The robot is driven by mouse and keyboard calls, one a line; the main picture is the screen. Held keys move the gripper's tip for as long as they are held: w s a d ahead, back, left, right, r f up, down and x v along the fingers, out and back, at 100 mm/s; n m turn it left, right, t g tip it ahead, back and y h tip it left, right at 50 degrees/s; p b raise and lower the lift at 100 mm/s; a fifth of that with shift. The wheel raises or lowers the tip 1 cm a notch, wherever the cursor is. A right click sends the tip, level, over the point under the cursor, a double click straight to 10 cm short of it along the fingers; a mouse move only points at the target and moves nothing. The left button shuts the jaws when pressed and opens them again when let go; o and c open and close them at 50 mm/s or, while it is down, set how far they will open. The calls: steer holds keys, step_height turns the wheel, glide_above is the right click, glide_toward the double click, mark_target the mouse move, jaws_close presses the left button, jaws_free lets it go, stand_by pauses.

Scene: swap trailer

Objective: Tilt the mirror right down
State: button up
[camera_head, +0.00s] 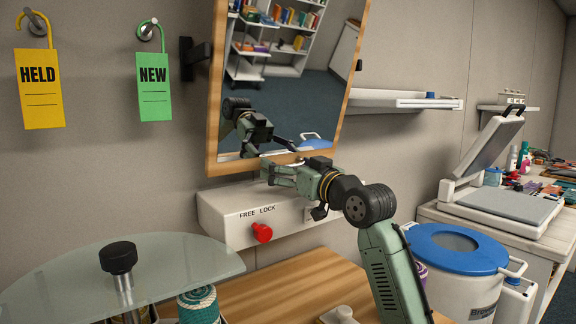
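The wood-framed mirror (283,80) hangs on the wall in the upper middle of the head view; its top is cut off by the picture edge. Its glass reflects shelves of books, the floor and my arm. A dark bracket (195,55) shows at its left edge. My gripper (268,172) is at the lower edge of the frame, just above the white wall box. I cannot tell whether its fingers touch the frame, or whether they are open or shut. The box (228,228) reads FREE LOCK and has a red knob (262,232) near its lower edge.
A yellow HELD tag (39,88) and a green NEW tag (154,87) hang at the left. A glass tabletop (180,265) with a black knob stands front left. A wooden surface (290,285) lies below the box. A blue-lidded bin (420,250) stands right of my arm.

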steer(key=shift+w, duration=0.1)
steer(key=o, duration=1.3)
steer(key=shift+o, duration=0.6)
steer(key=shift+w, duration=0.1)
steer(key=v, duration=1.2)
